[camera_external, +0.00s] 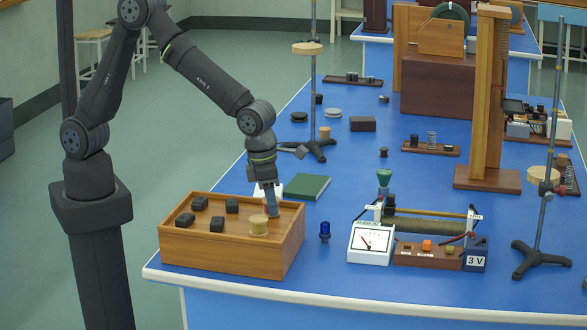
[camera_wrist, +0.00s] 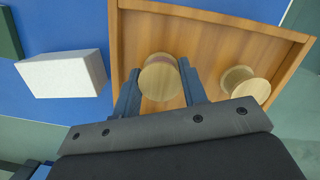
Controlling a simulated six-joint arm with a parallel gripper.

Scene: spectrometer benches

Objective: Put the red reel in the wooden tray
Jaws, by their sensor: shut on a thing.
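The wooden tray (camera_external: 222,256) stands at the near left corner of the blue bench; its rim (camera_wrist: 215,15) fills much of the wrist view. My gripper (camera_external: 272,212) points down over the tray's right part. A second pale reel (camera_wrist: 240,82) is beside the right finger; a pale reel (camera_external: 259,226) also shows in the tray in the outside view.
Several black blocks (camera_external: 185,220) sit in the tray's left part. A white block (camera_wrist: 62,74) and a green book (camera_external: 307,187) lie behind the tray.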

